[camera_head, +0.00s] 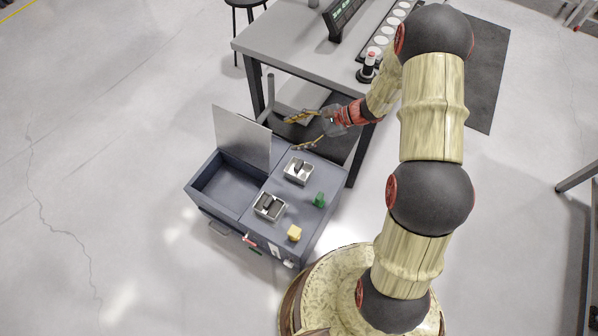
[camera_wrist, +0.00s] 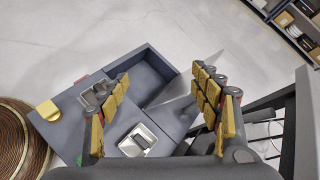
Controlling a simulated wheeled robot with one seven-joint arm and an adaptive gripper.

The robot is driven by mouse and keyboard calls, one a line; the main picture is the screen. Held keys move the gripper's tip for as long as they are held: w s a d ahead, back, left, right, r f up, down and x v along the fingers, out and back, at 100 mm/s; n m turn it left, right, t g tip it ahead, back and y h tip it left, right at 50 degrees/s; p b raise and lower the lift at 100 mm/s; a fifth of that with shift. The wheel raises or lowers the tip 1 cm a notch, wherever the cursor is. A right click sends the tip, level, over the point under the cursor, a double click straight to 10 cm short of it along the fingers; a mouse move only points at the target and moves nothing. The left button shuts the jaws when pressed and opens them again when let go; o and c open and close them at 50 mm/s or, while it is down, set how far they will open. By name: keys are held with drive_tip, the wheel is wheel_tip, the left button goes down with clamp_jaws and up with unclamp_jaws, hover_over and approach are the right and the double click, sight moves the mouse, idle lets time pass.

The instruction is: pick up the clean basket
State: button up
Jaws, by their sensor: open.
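Two small metal baskets with dark handles sit on the grey cabinet top. The far basket (camera_head: 298,170) shows in the wrist view (camera_wrist: 138,140) low between the fingers. The near basket (camera_head: 268,206) is partly hidden behind the left finger in the wrist view (camera_wrist: 97,93). I cannot tell from these frames which one is clean. My gripper (camera_head: 290,135) is open and empty, with its yellow-padded fingers wide apart (camera_wrist: 160,75). It is near the cabinet's far edge, beyond the far basket and apart from both.
A flat silvery panel (camera_head: 242,138) stands upright beside an open, empty-looking compartment (camera_head: 228,188) in the cabinet. A green object (camera_head: 319,200) and a yellow block (camera_head: 294,233) stand on the cabinet top. A grey table (camera_head: 285,50) is behind. Clear floor lies to the left.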

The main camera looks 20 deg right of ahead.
drive_tip(key=w+d+f+m+t, duration=0.25)
drive_tip(key=f+m, duration=0.25)
drive_tip(key=f, duration=0.7)
drive_tip(key=m+t+h+b, duration=0.1)
drive_tip(key=m+t+h, duration=0.1)
drive_tip(key=m+t, duration=0.3)
approach(300, 165)
drive_tip(key=w+a+g, duration=0.1)
drive_tip(key=w+g, duration=0.1)
drive_tip(key=w, duration=0.1)
drive_tip(key=shift+w+a+f+m+b, duration=0.4)
drive_tip(key=shift+w+a+f, duration=0.3)
drive_tip(key=shift+a, duration=0.1)
drive_tip(key=shift+t, duration=0.25)
drive_tip(key=shift+b+x, duration=1.2)
drive_tip(key=shift+x, duration=1.5)
drive_tip(key=shift+a+r, duration=0.1)
drive_tip(key=shift+a, duration=0.05)
drive_tip(key=shift+c, duration=1.3)
drive_tip(key=shift+s, duration=0.1)
clamp_jaws()
